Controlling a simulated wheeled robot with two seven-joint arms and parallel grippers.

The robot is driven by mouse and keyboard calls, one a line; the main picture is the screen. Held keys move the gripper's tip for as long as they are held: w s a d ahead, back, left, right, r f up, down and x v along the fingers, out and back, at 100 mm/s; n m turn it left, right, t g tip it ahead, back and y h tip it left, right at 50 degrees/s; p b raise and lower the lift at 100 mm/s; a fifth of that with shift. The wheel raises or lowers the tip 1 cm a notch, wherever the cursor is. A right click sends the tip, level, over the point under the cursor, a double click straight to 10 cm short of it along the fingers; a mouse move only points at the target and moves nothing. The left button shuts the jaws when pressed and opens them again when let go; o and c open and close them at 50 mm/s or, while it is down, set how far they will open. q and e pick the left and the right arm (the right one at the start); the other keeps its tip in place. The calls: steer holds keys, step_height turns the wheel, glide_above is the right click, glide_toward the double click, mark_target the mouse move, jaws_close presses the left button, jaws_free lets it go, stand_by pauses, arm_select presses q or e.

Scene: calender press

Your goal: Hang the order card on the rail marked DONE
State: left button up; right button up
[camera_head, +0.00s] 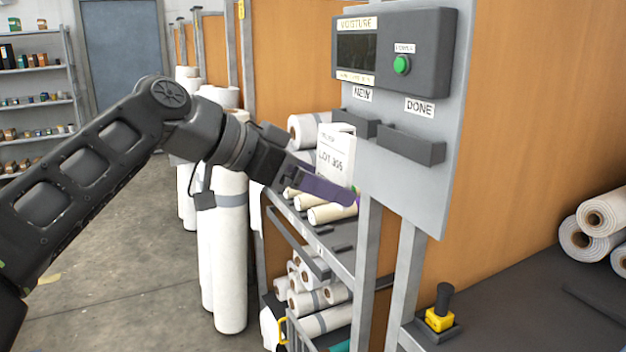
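The white order card (334,152), printed "LOT 306", stands upright at the left edge of the grey panel, beside the rail marked NEW (357,122). The rail marked DONE (411,146) is the dark ledge to the right, under its white label, and looks empty. My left gripper (335,191) reaches in from the left, its dark fingers crossing in front of the card's lower edge. The far finger is hidden, so I cannot tell whether it grips the card. I cannot tell whether the card touches the NEW rail. My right gripper is not in view.
Above the rails, a dark control box (424,52) with a green button (402,64) juts out. A rack (338,262) of rolls stands below the card. Tall white rolls (230,250) stand behind my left arm. A yellow-based joystick (440,318) sits at lower right.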

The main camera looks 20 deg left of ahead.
arm_select(q)
steer(key=w+d+f+p, duration=0.2)
steer(key=w+d+p, duration=0.2)
steer(key=w+d, duration=0.4)
steer(key=shift+w, duration=0.85)
steer(key=shift+r+p, duration=0.1)
steer(key=shift+p, duration=0.2)
steer(key=o, duration=1.1)
steer(key=shift+c, duration=0.2)
steer(key=shift+s, duration=0.1)
steer(key=b+v, duration=0.1)
steer(key=v, duration=0.6)
steer(key=shift+s+a+r+b, duration=0.15)
steer(key=shift+s+a+b, duration=0.1)
steer(key=shift+b, duration=0.15)
